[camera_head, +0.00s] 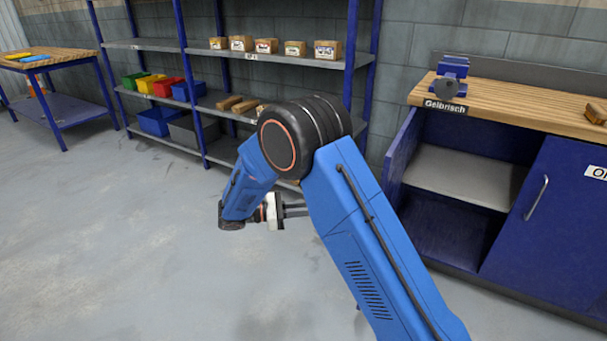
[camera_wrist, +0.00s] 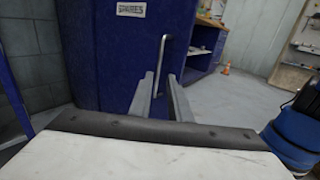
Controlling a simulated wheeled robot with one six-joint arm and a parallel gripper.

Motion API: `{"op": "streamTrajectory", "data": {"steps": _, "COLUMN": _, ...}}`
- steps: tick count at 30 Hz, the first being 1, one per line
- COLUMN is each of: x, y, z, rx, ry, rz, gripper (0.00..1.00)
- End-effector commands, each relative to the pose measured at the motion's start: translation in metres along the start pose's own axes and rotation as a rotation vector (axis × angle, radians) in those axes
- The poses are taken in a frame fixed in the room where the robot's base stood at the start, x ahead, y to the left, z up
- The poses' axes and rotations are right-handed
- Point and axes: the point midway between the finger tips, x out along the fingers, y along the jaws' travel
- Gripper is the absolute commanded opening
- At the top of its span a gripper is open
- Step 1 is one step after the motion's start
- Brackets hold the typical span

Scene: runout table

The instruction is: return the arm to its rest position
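My blue arm with black joints is bent across the middle of the head view. My gripper (camera_head: 299,210) points right there, partly hidden behind the arm. In the wrist view my gripper (camera_wrist: 161,75) shows two grey fingers standing apart. Nothing is between the fingers; a blue cabinet door and its handle show behind the gap. No rest marker or stand for the arm is visible.
A blue shelf rack (camera_head: 203,108) with bins and boxes stands behind my arm. At right is a wooden-topped workbench (camera_head: 520,105) with a vise (camera_head: 449,78) and open cupboard. A blue cabinet labelled SPARES (camera_wrist: 115,50) faces the wrist camera. Floor at left is clear.

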Motion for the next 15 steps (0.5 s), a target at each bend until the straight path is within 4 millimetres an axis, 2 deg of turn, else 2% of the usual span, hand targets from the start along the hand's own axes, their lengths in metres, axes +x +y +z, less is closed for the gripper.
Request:
{"op": "streamTrajectory", "data": {"steps": 5, "x": 0.015, "y": -0.006, "z": 0.011, "rx": 0.021, "ry": 0.042, "rz": -0.027, "gripper": 0.17}}
{"op": "streamTrajectory", "data": {"steps": 15, "x": 0.087, "y": -0.053, "z": 0.055, "rx": 0.155, "ry": 0.277, "rz": -0.174, "gripper": 0.17}}
